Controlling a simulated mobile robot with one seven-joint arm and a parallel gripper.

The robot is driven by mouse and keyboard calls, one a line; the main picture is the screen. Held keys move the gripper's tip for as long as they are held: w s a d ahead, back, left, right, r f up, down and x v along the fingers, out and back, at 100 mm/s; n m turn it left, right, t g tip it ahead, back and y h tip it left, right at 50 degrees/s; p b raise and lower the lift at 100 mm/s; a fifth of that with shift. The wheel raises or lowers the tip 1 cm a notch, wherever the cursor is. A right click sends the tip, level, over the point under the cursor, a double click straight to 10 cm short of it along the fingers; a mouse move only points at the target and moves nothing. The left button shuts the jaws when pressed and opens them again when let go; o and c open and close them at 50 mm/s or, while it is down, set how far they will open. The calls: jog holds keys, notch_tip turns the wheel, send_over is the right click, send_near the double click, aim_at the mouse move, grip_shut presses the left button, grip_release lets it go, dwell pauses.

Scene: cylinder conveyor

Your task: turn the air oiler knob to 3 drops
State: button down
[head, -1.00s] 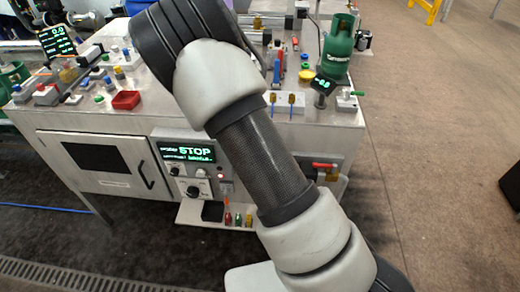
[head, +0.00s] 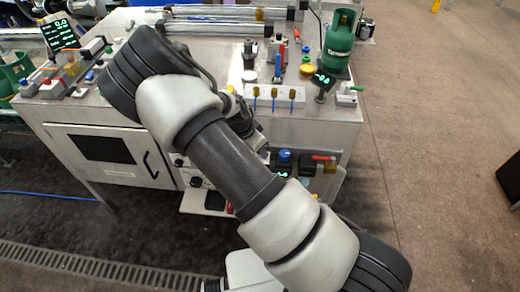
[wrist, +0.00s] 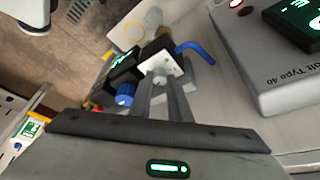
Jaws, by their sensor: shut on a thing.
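In the wrist view, my gripper (wrist: 163,83) reaches onto a small unit on the machine's side. Its two grey fingers are closed on a small part at the unit's white square top (wrist: 158,66), which I take to be the air oiler knob. The fingers cover most of it, and I cannot read any drop mark. Beside the fingers on the left is a blue knob (wrist: 125,94) with a black display (wrist: 121,64). In the head view the blue knob (head: 284,157) shows right of my arm; my gripper is hidden there.
A blue tube (wrist: 196,50) bends away right of the fingers. A red-handled valve (head: 323,159) is right of the blue knob. A grey box with a green display (wrist: 275,60) stands at the right. The bench top (head: 215,45) holds several fittings and a green gas bottle (head: 340,45).

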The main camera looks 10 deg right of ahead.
jog(key=c, duration=1.7)
grip_release()
jog(key=shift+o, duration=0.2)
jog(key=p+v, duration=0.1)
jog(key=v, duration=1.6)
jog(key=shift+r, duration=0.2)
jog(key=shift+s+a, duration=0.1)
jog(key=s+d+r+n+t+y+p, duration=0.1)
jog(key=s+d+r+n+y, duration=0.1)
jog(key=s+r+n, duration=0.4)
jog(key=s+d+r+n+t+y+p, duration=0.1)
jog(key=s+d+r+n, duration=0.3)
jog(key=s+r, duration=1.3)
jog(key=r+n+t+y, duration=0.1)
jog(key=n, duration=0.1)
jog(key=shift+s+r+n+t, duration=0.15)
jog(key=shift+r+n+t, duration=0.05)
jog(key=shift+n+t, duration=0.1)
